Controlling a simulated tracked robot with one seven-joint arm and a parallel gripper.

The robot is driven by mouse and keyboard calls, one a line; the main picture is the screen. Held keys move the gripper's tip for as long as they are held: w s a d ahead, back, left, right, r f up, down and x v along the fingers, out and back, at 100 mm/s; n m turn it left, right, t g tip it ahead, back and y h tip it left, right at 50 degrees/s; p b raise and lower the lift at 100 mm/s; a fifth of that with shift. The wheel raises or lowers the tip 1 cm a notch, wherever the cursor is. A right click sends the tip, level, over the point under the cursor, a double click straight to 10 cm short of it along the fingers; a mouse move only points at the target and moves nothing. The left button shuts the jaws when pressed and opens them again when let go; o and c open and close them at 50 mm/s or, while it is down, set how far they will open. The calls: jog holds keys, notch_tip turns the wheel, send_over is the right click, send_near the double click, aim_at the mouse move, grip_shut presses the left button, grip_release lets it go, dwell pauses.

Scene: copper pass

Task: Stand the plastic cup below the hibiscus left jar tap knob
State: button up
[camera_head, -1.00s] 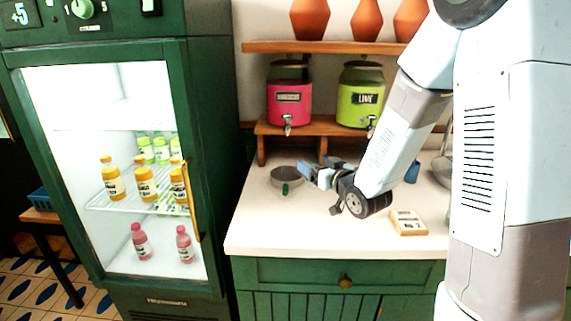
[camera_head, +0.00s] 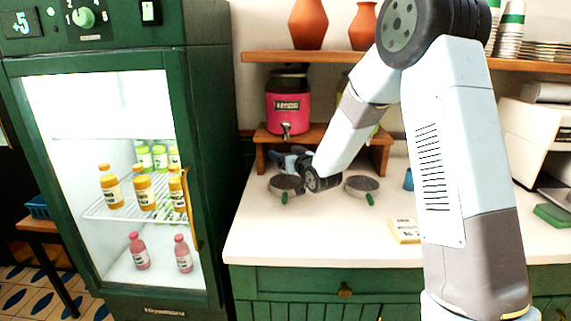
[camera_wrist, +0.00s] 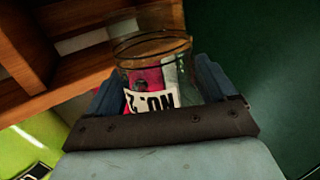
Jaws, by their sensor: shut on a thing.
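In the head view my gripper (camera_head: 287,161) is low in front of the wooden jar stand, below the hibiscus jar; the cup cannot be made out there. The pink hibiscus jar (camera_head: 288,101) stands on the left of the stand, its tap (camera_head: 286,130) hanging at the front edge. Whether the cup is directly under the tap, or touches the counter, I cannot tell.
Two round grey discs with green handles, one left (camera_head: 284,184) and one right (camera_head: 361,184), lie on the counter. The wooden stand (camera_head: 380,155) is close to my gripper. My arm mostly hides the lime jar. A small box (camera_head: 404,231) lies nearer; the front-left counter is clear.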

jog(key=shift+w+a+f, duration=0.1)
jog(key=shift+w+f, duration=0.1)
jog(key=shift+f, duration=1.6)
jog(key=shift+f, duration=0.1)
jog(key=o, duration=0.8)
jog(key=v, duration=1.2)
